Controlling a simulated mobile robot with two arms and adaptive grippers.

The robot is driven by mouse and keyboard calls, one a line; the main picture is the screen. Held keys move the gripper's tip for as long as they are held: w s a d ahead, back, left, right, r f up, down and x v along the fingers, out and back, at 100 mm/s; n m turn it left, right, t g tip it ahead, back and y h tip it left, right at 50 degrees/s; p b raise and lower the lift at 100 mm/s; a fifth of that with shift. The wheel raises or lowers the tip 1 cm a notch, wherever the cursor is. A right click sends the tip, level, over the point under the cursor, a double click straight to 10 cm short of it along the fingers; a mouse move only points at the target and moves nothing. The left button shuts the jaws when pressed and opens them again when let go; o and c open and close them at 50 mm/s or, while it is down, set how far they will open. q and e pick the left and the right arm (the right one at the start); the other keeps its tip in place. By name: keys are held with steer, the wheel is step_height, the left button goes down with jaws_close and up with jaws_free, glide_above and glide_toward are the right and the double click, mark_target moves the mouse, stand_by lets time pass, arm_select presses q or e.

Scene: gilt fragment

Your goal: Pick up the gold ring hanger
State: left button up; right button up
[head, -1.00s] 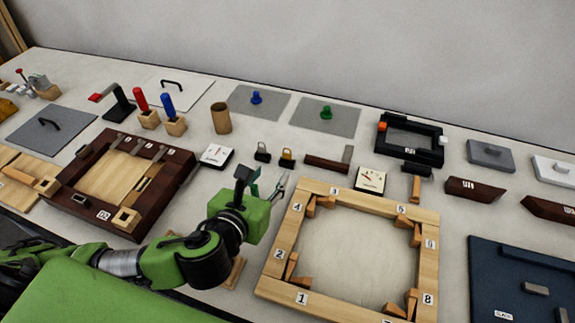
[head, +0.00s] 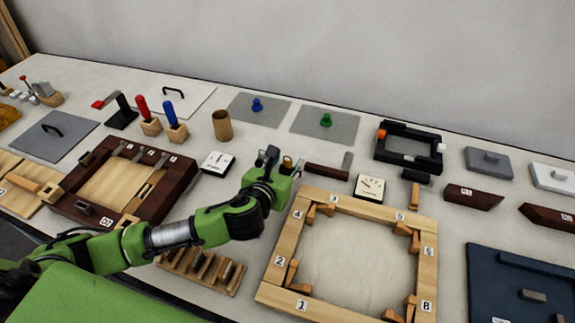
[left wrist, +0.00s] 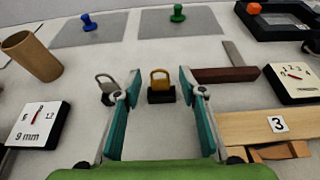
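The gold ring hanger (left wrist: 160,79) is a gold loop on a small black block. In the left wrist view it stands upright on the table, between and just beyond my fingertips. In the head view the gold ring hanger (head: 287,163) shows just past my left gripper (head: 281,164), partly hidden by it. My left gripper, also in the left wrist view (left wrist: 159,92), is open and empty, with a teal-padded finger on either side. My right gripper is in neither view.
A silver ring hanger (left wrist: 106,82) stands just left of the gold one, beside my left finger. A dark wooden L-shaped piece (left wrist: 226,74) lies to the right. A dial box (left wrist: 38,124) and a numbered wooden frame (head: 283,246) are nearby.

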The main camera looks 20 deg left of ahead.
arm_select(q)
steer(key=shift+w+f, duration=0.2)
steer(key=shift+w, duration=0.3)
steer(key=c, duration=1)
steer(key=shift+c, duration=0.2)
steer(key=shift+r, duration=0.1)
